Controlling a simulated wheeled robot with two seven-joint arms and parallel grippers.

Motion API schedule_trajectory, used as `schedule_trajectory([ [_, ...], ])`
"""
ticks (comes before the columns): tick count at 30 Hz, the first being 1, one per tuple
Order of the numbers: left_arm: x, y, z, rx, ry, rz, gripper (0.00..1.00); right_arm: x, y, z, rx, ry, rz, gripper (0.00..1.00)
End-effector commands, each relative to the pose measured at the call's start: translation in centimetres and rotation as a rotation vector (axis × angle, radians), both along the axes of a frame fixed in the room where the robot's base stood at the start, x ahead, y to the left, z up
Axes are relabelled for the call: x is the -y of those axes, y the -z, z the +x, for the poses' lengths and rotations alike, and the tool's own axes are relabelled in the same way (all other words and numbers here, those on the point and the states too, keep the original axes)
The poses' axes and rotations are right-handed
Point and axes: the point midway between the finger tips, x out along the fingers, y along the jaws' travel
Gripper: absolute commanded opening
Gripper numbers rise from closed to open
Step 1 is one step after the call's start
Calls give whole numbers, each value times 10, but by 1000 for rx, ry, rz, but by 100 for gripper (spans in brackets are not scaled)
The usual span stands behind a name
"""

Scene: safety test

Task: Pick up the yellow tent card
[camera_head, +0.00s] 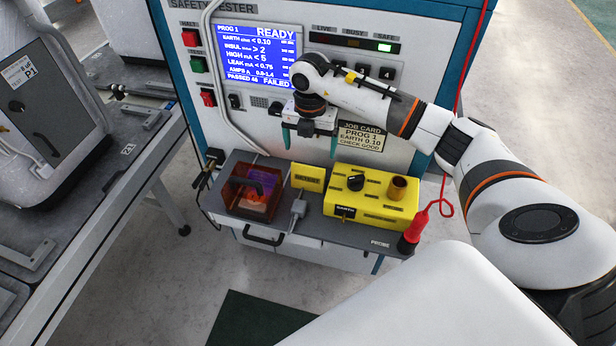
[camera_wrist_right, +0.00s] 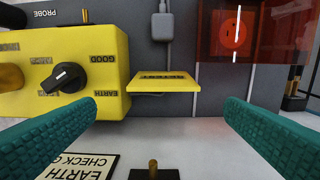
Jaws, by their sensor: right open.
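The yellow tent card (camera_head: 307,177) stands on the grey shelf of the tester, between the orange see-through box and the yellow test block. It has dark lettering on its face. In the right wrist view the card (camera_wrist_right: 163,86) lies centred between and beyond my fingers. My right gripper (camera_head: 309,142) hangs above and behind the card in the head view, close to the panel. Its teal fingers are open wide with nothing between them, and they also show in the right wrist view (camera_wrist_right: 160,112). My left gripper is in neither view.
The yellow block (camera_head: 365,200) with a black knob stands close right of the card. The orange box (camera_head: 252,190) is on the left. A grey plug (camera_head: 298,209) lies in front, and a red probe (camera_head: 414,232) stands at the shelf's right end. The panel is behind.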

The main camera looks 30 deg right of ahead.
Motion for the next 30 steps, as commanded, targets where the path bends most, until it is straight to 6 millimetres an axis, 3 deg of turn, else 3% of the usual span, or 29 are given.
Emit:
schedule_trajectory([
  [4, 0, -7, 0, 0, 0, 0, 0, -1, 24, 0, -3, -1, 2, 93],
  [11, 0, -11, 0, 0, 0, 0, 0, -2, 41, 0, -1, -2, 4, 93],
  [20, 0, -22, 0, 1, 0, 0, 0, -5, 83, 0, 0, -3, 5, 93],
  [29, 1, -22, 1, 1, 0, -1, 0, -5, 89, 1, 2, -4, 3, 93],
  [30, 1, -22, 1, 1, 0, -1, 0, -5, 89, 1, 2, -4, 3, 88],
])
